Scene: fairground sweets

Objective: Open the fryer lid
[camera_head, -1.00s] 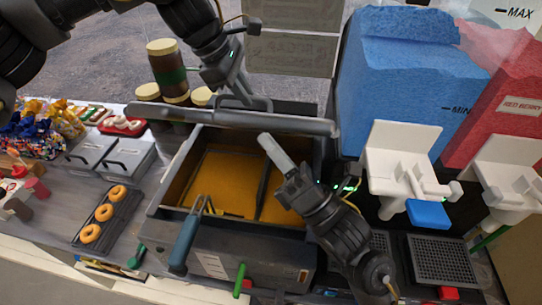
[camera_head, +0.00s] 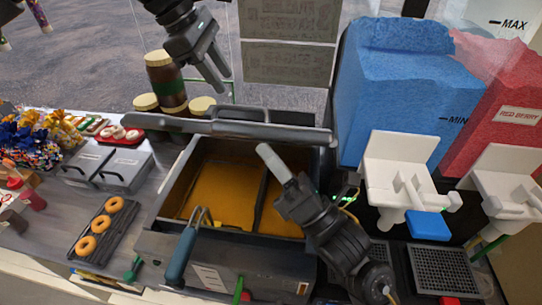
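The fryer (camera_head: 230,250) stands in the middle of the counter, with yellow-orange oil showing inside. Its grey lid (camera_head: 225,127) is raised and stands nearly edge-on along the back of the fryer, with its handle (camera_head: 240,109) on top. My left gripper (camera_head: 222,76) is above and behind the lid, apart from it, with its fingers spread and nothing between them. My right gripper (camera_head: 270,160) reaches over the right part of the fryer, below the lid; one finger shows, and I cannot tell how far apart its fingers are.
A blue-handled basket (camera_head: 181,255) hangs at the fryer's front. Blue slush (camera_head: 400,90) and red slush (camera_head: 510,115) machines stand at right. Brown jars (camera_head: 166,80) stand behind the fryer. A donut tray (camera_head: 106,228) and lidded grey containers (camera_head: 122,171) lie at left.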

